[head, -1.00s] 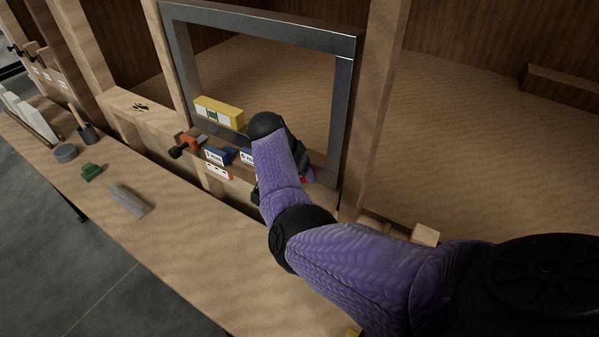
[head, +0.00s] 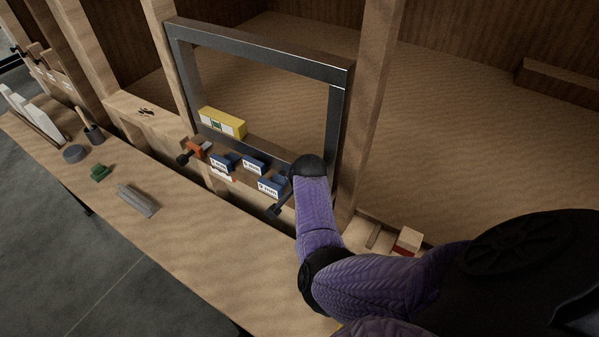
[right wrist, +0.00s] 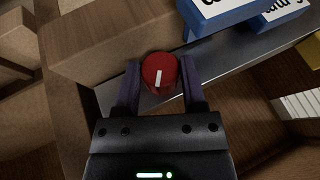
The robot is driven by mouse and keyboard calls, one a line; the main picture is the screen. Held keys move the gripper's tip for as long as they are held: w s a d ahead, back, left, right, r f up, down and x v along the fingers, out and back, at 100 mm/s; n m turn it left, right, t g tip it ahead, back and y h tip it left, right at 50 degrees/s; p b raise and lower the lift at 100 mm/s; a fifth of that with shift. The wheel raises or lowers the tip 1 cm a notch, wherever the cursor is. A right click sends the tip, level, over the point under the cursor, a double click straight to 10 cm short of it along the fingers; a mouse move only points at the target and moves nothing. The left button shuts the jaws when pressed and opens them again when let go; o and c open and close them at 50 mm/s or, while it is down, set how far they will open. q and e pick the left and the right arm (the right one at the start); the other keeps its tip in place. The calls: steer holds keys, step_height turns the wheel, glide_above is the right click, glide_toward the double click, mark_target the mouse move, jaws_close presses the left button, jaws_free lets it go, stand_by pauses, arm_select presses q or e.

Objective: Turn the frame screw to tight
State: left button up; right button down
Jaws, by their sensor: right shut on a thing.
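The frame screw (right wrist: 160,72) is a round red knob with a white line on its face. In the right wrist view the line stands nearly upright in the picture. My right gripper (right wrist: 161,84) is shut on the knob, one finger on each side. In the head view my right wrist hides the knob and most of the gripper, at the lower right of the grey metal window frame (head: 260,45). The frame stands upright between wooden posts. My left gripper is not in view.
A yellow level (head: 222,122) and several blue labelled blocks (head: 271,186) sit along the frame's bottom. An orange clamp (head: 196,149) is at its lower left.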

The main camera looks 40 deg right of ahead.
steer(key=shift+t, duration=0.3)
steer(key=shift+c, duration=0.8)
jaws_free()
steer(key=shift+s+r+p, duration=0.15)
steer(key=shift+r+p, duration=0.2)
steer(key=shift+p, duration=0.05)
steer(key=p+v, duration=0.3)
steer(key=v, duration=0.6)
